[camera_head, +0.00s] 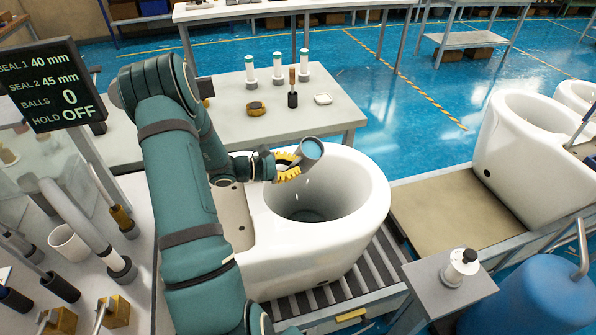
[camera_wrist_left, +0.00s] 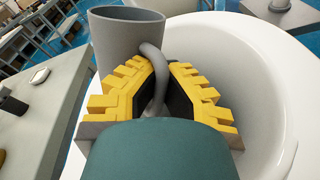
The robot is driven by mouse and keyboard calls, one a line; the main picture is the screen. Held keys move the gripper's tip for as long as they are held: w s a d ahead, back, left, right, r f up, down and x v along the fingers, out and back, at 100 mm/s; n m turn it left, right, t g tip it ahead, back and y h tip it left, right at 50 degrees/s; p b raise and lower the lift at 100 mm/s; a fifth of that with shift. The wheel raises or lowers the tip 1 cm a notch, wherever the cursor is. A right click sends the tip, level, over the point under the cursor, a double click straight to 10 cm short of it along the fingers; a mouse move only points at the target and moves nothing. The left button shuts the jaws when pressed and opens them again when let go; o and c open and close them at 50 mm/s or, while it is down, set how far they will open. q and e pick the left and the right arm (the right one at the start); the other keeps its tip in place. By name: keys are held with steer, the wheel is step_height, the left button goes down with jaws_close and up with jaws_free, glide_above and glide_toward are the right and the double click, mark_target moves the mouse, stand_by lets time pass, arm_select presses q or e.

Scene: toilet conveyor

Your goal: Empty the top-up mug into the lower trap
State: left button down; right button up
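A grey mug (camera_head: 311,148) is in my left gripper (camera_head: 287,168), above the open bowl of a white toilet (camera_head: 345,245). The mug is tilted in the head view, with a bluish surface showing inside its mouth. Small pale drops show in the air just below it. In the left wrist view, the yellow fingers of the gripper (camera_wrist_left: 166,88) close around the handle of the mug (camera_wrist_left: 122,42). The bottom of the bowl (camera_head: 309,214) looks darker, with a dim greyish patch; its water level is hard to tell. My right gripper is not in view.
A sign (camera_head: 41,86) reads seal 1 40 mm, seal 2 45 mm, balls 0, hold off. A white cup (camera_head: 69,243) stands on the left bench. A side table (camera_head: 345,112) holds several small items behind the toilet. More toilets (camera_head: 508,160) stand at right.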

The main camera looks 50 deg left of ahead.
arm_select(q)
steer(key=m+y+b, duration=0.1)
steer(key=m+g+y+b, duration=0.1)
steer(key=m, duration=0.1)
steer(key=shift+a+f+m, duration=0.1)
steer(key=shift+a+m, duration=0.2)
steer(key=shift+a, duration=0.05)
steer(key=m+y+b, duration=0.2)
steer(key=shift+b, duration=0.4)
steer(key=r+m+y+b, duration=0.1)
steer(key=b, duration=0.3)
steer(key=shift+d+m, duration=0.15)
steer(key=shift+m, duration=0.15)
steer(key=shift+d+r+m+y+b, duration=0.1)
steer(key=shift+r+m+y+b, duration=0.2)
steer(key=shift+r+y, duration=0.1)
steer(key=shift+d+r+m+y, duration=0.2)
steer(key=shift+r+m+y, duration=0.35)
steer(key=shift+m+y, duration=0.25)
stand_by(0.4)
